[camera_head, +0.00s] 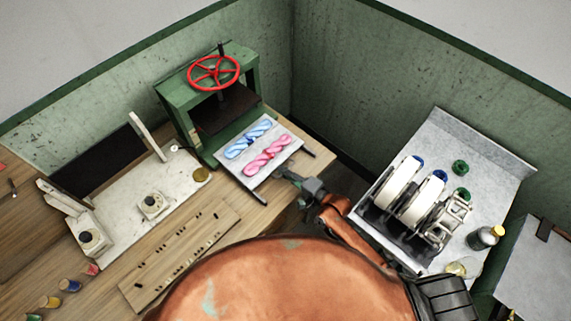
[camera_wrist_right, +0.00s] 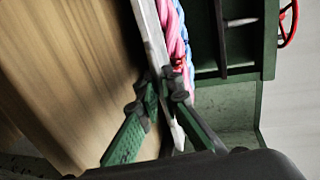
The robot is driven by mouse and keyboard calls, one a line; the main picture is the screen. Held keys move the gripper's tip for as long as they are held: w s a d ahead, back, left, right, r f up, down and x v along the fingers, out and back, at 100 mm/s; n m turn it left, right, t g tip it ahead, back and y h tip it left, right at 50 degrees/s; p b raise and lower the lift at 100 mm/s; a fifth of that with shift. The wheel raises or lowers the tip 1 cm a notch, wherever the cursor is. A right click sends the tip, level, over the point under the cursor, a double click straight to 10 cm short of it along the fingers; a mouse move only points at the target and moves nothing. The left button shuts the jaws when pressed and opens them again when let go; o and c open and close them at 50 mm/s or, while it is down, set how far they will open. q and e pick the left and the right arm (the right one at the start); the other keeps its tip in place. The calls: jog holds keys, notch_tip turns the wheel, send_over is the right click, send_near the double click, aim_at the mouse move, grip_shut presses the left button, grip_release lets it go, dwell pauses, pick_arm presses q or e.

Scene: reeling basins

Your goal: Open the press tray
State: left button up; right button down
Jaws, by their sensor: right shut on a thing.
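The green press (camera_head: 205,100) with a red handwheel (camera_head: 214,72) stands in the back corner of the wooden bench. Its pale press tray (camera_head: 268,172) is out in front of the press and carries a blue skein (camera_head: 248,139) and a pink skein (camera_head: 267,155). My right gripper (camera_head: 287,174) is at the tray's front edge. In the right wrist view its fingers (camera_wrist_right: 161,88) are closed on the edge of the tray (camera_wrist_right: 150,35). The exact grip point is partly hidden by the fingers. My left gripper is not in view.
Dark rails (camera_head: 308,152) show beside the tray. A grey table (camera_head: 490,165) with white reels (camera_head: 420,200) and a bottle (camera_head: 486,237) stands to the right.

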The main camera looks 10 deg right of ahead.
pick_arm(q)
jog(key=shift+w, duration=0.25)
pick_arm(e)
jog(key=shift+s+d, duration=0.2)
jog(key=shift+s, duration=0.15)
jog(key=c, duration=2.1)
grip_release()
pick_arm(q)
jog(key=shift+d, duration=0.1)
pick_arm(e)
jog(key=v, duration=1.2)
jog(key=shift+f, duration=0.1)
